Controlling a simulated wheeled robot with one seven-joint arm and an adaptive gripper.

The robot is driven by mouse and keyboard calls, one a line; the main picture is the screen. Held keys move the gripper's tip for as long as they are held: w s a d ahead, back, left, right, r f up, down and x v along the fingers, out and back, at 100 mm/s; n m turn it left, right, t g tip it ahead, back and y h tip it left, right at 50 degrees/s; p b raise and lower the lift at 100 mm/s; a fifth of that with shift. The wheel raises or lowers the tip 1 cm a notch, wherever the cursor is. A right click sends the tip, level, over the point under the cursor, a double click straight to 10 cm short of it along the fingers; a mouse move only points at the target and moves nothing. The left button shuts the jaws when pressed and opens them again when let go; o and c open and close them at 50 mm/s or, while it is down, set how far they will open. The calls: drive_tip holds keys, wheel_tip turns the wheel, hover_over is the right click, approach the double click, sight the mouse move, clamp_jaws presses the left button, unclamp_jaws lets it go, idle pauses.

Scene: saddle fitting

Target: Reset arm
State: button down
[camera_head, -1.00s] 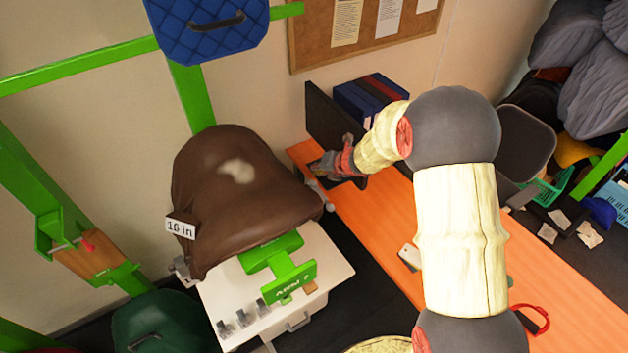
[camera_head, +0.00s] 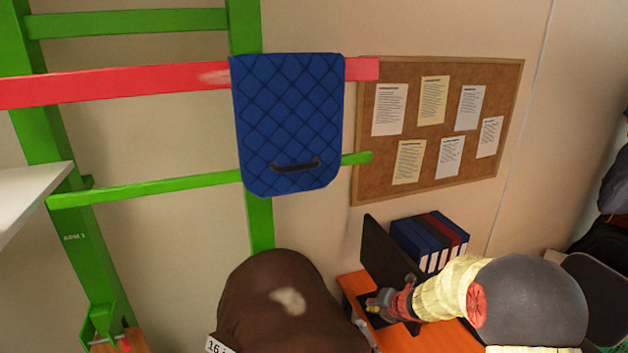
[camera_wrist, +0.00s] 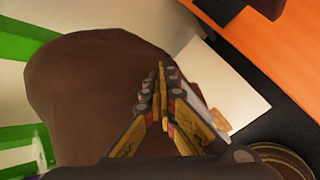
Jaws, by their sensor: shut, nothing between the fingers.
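My gripper (camera_head: 372,305) is at the end of my arm at the lower right of the head view, over the orange bench. In the wrist view my gripper (camera_wrist: 161,82) has its fingers together and empty. The brown saddle (camera_head: 270,308) with a pale patch and a "16 in" tag is just left of my gripper in the head view. The saddle (camera_wrist: 90,85) also fills the left and middle of the wrist view, behind the fingers. No contact between gripper and saddle is visible.
A blue quilted pad (camera_head: 288,120) hangs on a red bar (camera_head: 130,84) of the green rack (camera_head: 150,188). A dark monitor (camera_head: 388,265) and binders (camera_head: 430,240) stand close behind my gripper. A cork board (camera_head: 440,130) is on the wall. The white stand top (camera_wrist: 235,95) shows in the wrist view.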

drive_tip(key=s+d+f+m+h, duration=0.3)
drive_tip(key=d+m, duration=0.3)
drive_tip(key=s+d+r+m+g+h+b, duration=0.1)
drive_tip(key=s+d+m+g+h+b, duration=0.15)
drive_tip(key=s+m, duration=0.45)
drive_tip(key=s+d+r+m+g+h+b, duration=0.1)
drive_tip(key=s+d+r+m+g+b, duration=0.15)
drive_tip(key=s+m, duration=0.45)
drive_tip(key=s+a+m+y+b, duration=0.1)
drive_tip(key=s+a+m+b, duration=0.2)
drive_tip(key=s+b, duration=0.3)
drive_tip(key=s+a+f+m+t+y+b, duration=0.1)
drive_tip(key=s+a+m+b, duration=0.2)
drive_tip(key=s, duration=0.7)
drive_tip(key=s+a+f+m+t+y+b, duration=0.1)
drive_tip(key=s+a+m+b, duration=0.3)
drive_tip(key=s+a+b, duration=0.3)
drive_tip(key=s+b, duration=0.1)
drive_tip(key=b, duration=0.3)
